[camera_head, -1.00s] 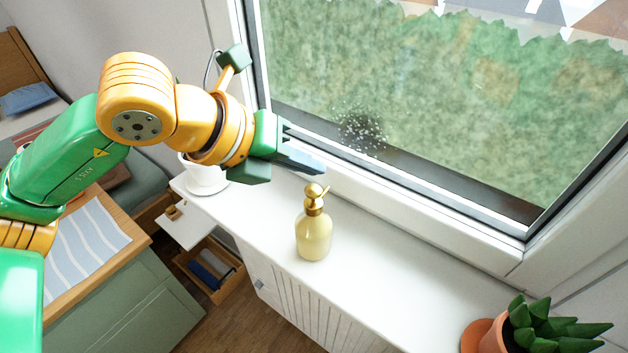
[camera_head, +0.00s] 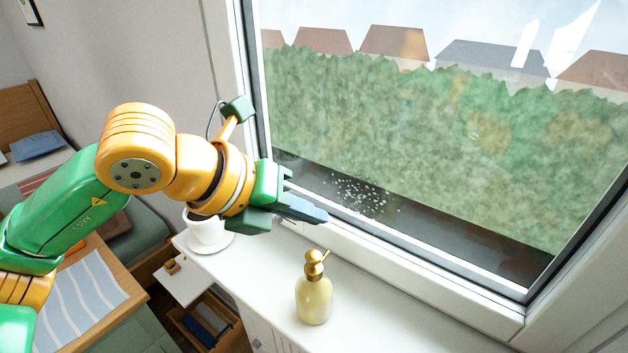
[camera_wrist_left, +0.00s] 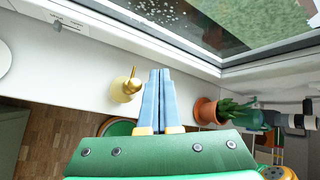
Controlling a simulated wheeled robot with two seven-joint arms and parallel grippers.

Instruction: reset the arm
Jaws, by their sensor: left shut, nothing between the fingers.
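My left arm comes in from the left in the head view. Its gripper (camera_head: 303,209) is shut and empty, held above the white windowsill near the window frame. In the left wrist view the two blue-grey fingers (camera_wrist_left: 158,97) lie together with nothing between them. A cream soap bottle with a gold pump (camera_head: 313,297) stands upright on the sill, below and apart from the gripper. The bottle also shows in the left wrist view (camera_wrist_left: 123,92), left of the fingers. My right gripper is not in the head view.
A white cup (camera_head: 208,231) stands on the sill behind my left wrist. A drawer (camera_head: 207,325) stands open below. The window (camera_head: 420,120) has a speckled patch. A potted succulent (camera_wrist_left: 208,110) shows right of the fingers in the wrist view.

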